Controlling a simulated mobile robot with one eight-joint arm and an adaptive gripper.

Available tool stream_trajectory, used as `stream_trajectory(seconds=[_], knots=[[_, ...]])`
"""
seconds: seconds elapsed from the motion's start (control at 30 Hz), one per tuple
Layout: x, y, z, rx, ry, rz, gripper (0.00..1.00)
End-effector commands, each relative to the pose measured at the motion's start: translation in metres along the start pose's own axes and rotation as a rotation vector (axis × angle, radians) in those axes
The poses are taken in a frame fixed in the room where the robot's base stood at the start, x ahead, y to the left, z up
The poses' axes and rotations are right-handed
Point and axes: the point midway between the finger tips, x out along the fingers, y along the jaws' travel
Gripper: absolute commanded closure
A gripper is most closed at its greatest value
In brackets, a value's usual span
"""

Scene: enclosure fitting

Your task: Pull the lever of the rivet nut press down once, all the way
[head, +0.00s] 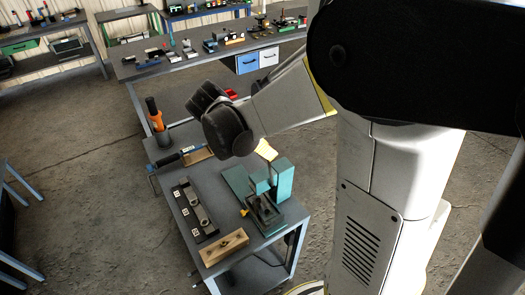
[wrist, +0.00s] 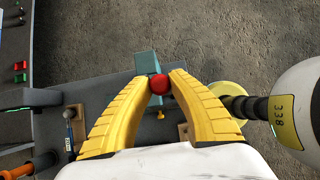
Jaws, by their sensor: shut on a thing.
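The teal rivet nut press (head: 284,180) stands on the right part of a small grey cart. Part of its teal body (wrist: 146,62) shows beyond my fingertips in the wrist view. My gripper (wrist: 160,82) has its two yellow fingers shut on a red ball knob (wrist: 159,85), which looks like the end of the press lever. The lever's shaft is hidden, so I cannot tell its angle. In the head view my arm covers most of the gripper; a yellow finger (head: 266,150) shows just above the press, and the knob is hidden.
A long workbench (head: 160,68) with several items stands behind. Open floor lies left of the cart.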

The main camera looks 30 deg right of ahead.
Motion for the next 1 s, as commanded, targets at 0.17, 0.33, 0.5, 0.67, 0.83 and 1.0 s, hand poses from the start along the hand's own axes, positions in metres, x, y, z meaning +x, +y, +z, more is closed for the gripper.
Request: stream_trajectory(seconds=[0.17, 0.33, 0.5, 0.67, 0.83, 1.0], knots=[[-0.001, 0.001, 0.0, 0.0, -0.001, 0.001, 0.47], [-0.001, 0.001, 0.0, 0.0, 0.0, 0.001, 0.46], [-0.003, 0.0, 0.0, 0.0, 0.0, 0.001, 0.46], [-0.02, 0.001, 0.001, -0.001, 0.0, 0.002, 0.46], [-0.039, 0.001, 0.001, -0.002, 0.0, 0.001, 0.46], [-0.058, 0.001, 0.001, -0.002, 0.0, 0.002, 0.46]])
